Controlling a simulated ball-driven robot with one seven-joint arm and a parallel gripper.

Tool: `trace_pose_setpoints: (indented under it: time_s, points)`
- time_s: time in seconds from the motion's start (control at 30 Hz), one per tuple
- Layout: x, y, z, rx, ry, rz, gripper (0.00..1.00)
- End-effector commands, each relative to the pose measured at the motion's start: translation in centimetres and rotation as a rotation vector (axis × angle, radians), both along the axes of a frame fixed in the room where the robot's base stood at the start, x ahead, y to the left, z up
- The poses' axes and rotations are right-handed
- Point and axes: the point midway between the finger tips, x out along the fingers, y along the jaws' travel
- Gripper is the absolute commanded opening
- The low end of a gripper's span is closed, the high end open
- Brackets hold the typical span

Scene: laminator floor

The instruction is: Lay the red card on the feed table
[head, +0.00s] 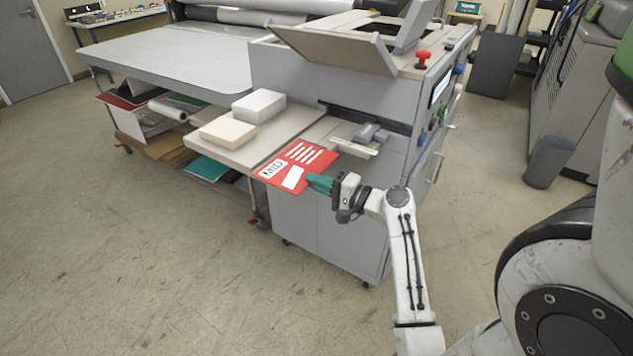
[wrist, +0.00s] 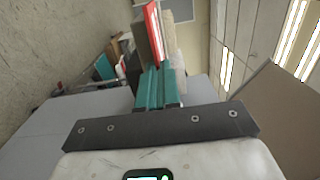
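The red card (head: 300,165), with white stripes and a white label, is gripped at its near right edge by the teal fingers of my gripper (head: 318,183). In the wrist view the card (wrist: 153,32) shows nearly edge-on beyond the closed teal fingers (wrist: 155,88). The pale feed table (head: 235,153) juts from the front of the grey laminator. The card overlaps the table's front right edge in the head view. I cannot tell whether it touches the surface. The part of the table behind the card is hidden.
A white block (head: 259,105) and a cream block (head: 227,133) stand on the left part of the feed table. A small grey guide (head: 370,132) sits to the right. The laminator (head: 345,90) rises behind. A grey bin (head: 549,162) stands on the right; the floor at front left is clear.

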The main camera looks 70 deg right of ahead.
Motion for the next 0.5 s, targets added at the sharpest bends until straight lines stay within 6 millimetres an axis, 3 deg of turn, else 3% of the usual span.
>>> trace_pose_setpoints:
  time_s: [0.13, 0.4, 0.5]
  points:
    - [0.01, -0.01, -0.39, 0.0, 0.0, 0.0, 0.0]
    - [0.0, -0.01, -0.28, 0.0, 0.0, 0.0, 0.27]
    - [0.0, -0.01, -0.27, 0.0, 0.0, 0.0, 0.28]
